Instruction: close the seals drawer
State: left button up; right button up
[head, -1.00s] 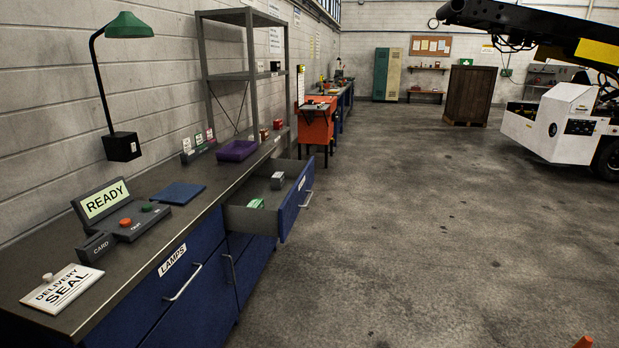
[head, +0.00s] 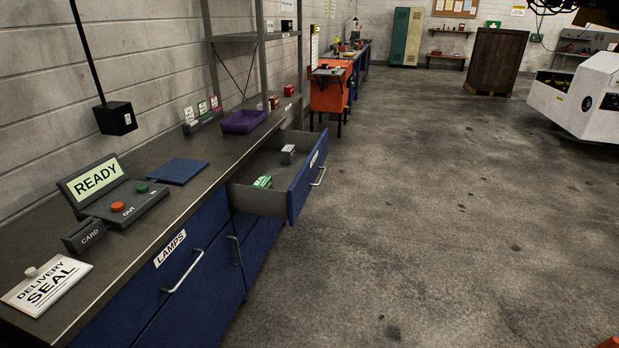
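An open drawer (head: 299,188) sticks out from the blue workbench on the left, with a blue front, a silver bar handle (head: 318,177) and a white label too small to read. Inside it lie a green-and-white item (head: 263,182) and a small grey-and-white box (head: 288,153). Neither of my grippers is in the head view, and nothing touches the drawer.
The shut LAMPS drawer (head: 183,272) is nearer on the same bench. The concrete floor (head: 430,215) to the right is clear.

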aim_at(293, 184)
jog(key=u, duration=0.4)
jog(key=k, duration=0.5)
jog(key=z, duration=0.45)
jog(key=i, duration=0.9)
jog(key=z, duration=0.6)
jog(key=i, duration=0.9)
jog(key=u, duration=1)
jog(key=i, duration=0.9)
jog(key=u, duration=1)
